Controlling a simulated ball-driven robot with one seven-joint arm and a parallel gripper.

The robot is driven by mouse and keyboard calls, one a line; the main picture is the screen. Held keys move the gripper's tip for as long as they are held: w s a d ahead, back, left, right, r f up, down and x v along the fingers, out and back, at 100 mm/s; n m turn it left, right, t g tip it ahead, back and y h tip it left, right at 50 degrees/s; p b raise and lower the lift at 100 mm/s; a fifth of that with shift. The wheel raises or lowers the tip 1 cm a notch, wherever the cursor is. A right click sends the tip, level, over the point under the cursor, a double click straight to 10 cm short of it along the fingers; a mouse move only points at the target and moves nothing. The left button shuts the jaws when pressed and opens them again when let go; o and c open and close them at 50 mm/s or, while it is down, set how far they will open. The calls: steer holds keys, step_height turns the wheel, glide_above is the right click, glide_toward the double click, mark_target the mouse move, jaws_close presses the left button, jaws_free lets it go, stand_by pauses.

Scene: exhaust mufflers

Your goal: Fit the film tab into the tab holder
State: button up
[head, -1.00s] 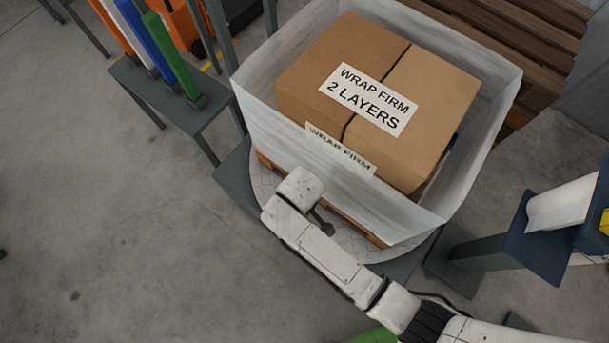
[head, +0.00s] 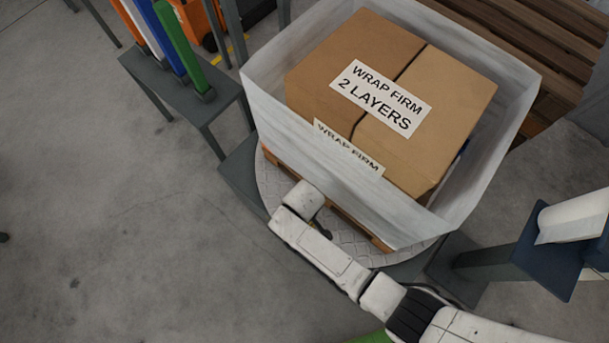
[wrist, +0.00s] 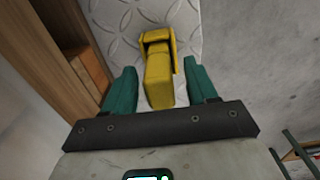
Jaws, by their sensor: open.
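In the wrist view, a yellow piece (wrist: 159,70) with a blocky body and a folded upper part lies over the patterned metal turntable. I cannot tell whether it is the film tab or the tab holder. My gripper (wrist: 161,72) has two green fingers spread apart, one on each side of the yellow piece, with gaps showing. In the head view, my arm reaches to the turntable's near edge (head: 262,187), and the gripper end is mostly hidden under the wrist.
Whitish film (head: 285,135) surrounds a cardboard box (head: 440,95) on a wooden pallet (head: 375,237). A side stand (head: 185,95) holds coloured upright bars at left. A dark blue stand (head: 545,250) with a white roll is at right. Open floor (head: 110,220) lies at left.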

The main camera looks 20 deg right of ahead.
steer(key=shift+f, duration=0.1)
steer(key=c, duration=1)
steer(key=shift+c, duration=0.3)
